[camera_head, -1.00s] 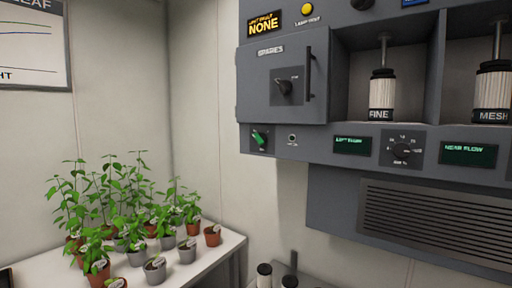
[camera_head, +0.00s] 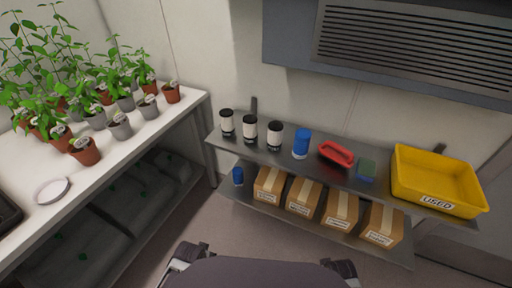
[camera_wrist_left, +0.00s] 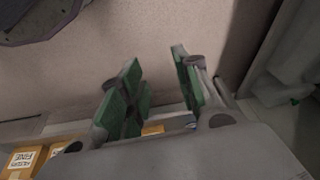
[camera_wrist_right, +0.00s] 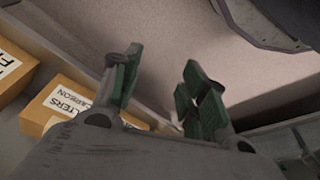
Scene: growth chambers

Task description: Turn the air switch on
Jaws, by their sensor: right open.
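The air switch is not in any view now. Only the grey lower part of the wall unit (camera_head: 290,35) with its slatted grille (camera_head: 415,45) shows at the top of the head view. My left gripper (camera_wrist_left: 155,60) is open in the left wrist view, its green-padded fingers apart with nothing between them. My right gripper (camera_wrist_right: 161,58) is also open and empty in the right wrist view. Both hang low near the floor, away from the wall unit.
A white plant bench (camera_head: 120,165) stands left. Some floor is clear between them.

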